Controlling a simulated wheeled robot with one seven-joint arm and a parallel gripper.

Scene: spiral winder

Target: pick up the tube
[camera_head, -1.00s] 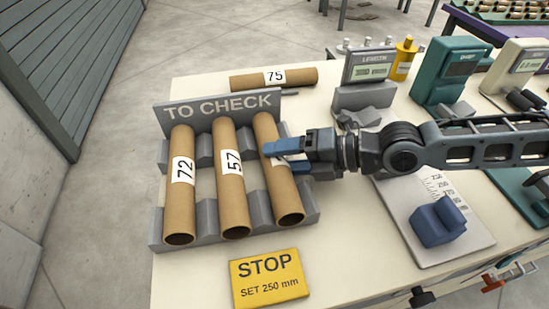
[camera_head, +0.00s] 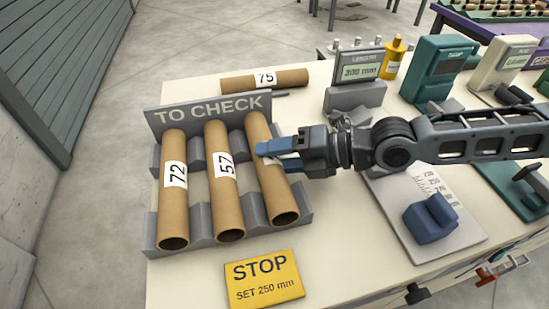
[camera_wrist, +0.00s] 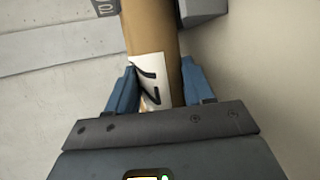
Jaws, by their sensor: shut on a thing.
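Three brown cardboard tubes lie side by side, tilted, in the grey "TO CHECK" rack (camera_head: 306,217). They are the tube labelled 72 (camera_head: 174,210), the tube labelled 57 (camera_head: 226,206) and the rightmost tube (camera_head: 277,192). My gripper (camera_head: 268,153) reaches in from the right and is shut on the rightmost tube, near its middle. In the wrist view my blue fingers lie on either side of this tube (camera_wrist: 150,28), over its white label. That label is partly hidden and I cannot read its full number. The tube still lies in its rack slot.
Another tube, marked 75 (camera_head: 245,85), lies behind the rack. A yellow STOP sign (camera_head: 264,279) lies in front. A length gauge (camera_head: 357,75), a teal device (camera_head: 438,68) and a scaled plate with a blue block (camera_head: 431,217) stand to the right.

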